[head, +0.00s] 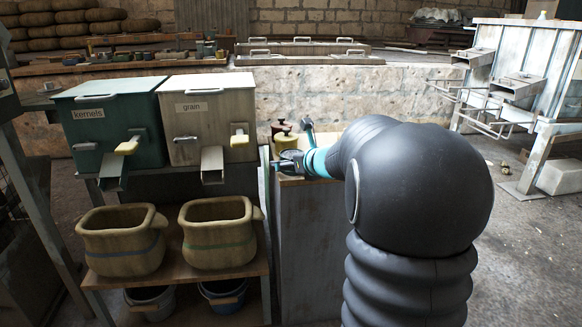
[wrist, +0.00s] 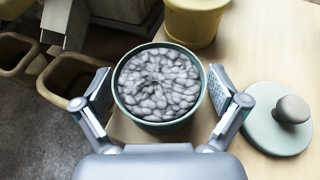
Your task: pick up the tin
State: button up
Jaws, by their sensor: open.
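The tin (wrist: 161,126) is round with a dark green rim and is filled with grey, pebble-like pieces. In the wrist view it stands without a lid on a pale wooden top, between the two fingers of my gripper (wrist: 160,88). The fingers are spread, one on each side of the tin, with a gap visible at each side. A pale green lid (wrist: 270,135) with a grey knob lies to the right of the tin. In the head view my gripper (head: 290,162) is over the counter at the right of the bins, and the tin cannot be made out clearly there.
A yellow container (wrist: 195,22) stands just beyond the tin; it also shows in the head view (head: 286,141). Left are the green kernels bin (head: 112,115) and the grain bin (head: 208,110) with chutes, above two tan tubs (head: 218,235).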

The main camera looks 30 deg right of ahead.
jog(key=shift+w, duration=0.2)
jog(key=c, duration=1.5)
